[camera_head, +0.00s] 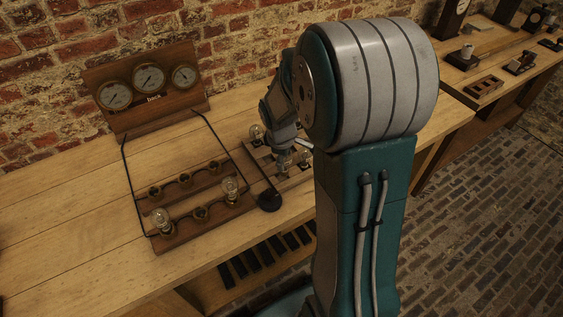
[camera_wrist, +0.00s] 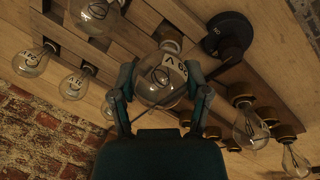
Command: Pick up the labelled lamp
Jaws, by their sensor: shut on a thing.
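In the wrist view, my gripper (camera_wrist: 161,72) is shut on a clear round glass lamp (camera_wrist: 158,92), with one finger on each side of the bulb. A pale label with dark characters shows on this glass; I cannot read it surely. The lamp's metal cap points away from me toward the wooden rack. I cannot tell whether it is still seated there. In the head view, my gripper (camera_head: 284,160) is low over the rack (camera_head: 262,158), partly hidden by my arm, and the held lamp is not clear.
Other marked lamps stand in the rack close by, such as one lamp (camera_wrist: 78,84) and another (camera_wrist: 30,62). A socket board (camera_head: 185,235) holds two lamps, left of a black round knob (camera_head: 270,200). A gauge panel (camera_head: 150,85) stands behind. The bench's left end (camera_head: 60,240) is clear.

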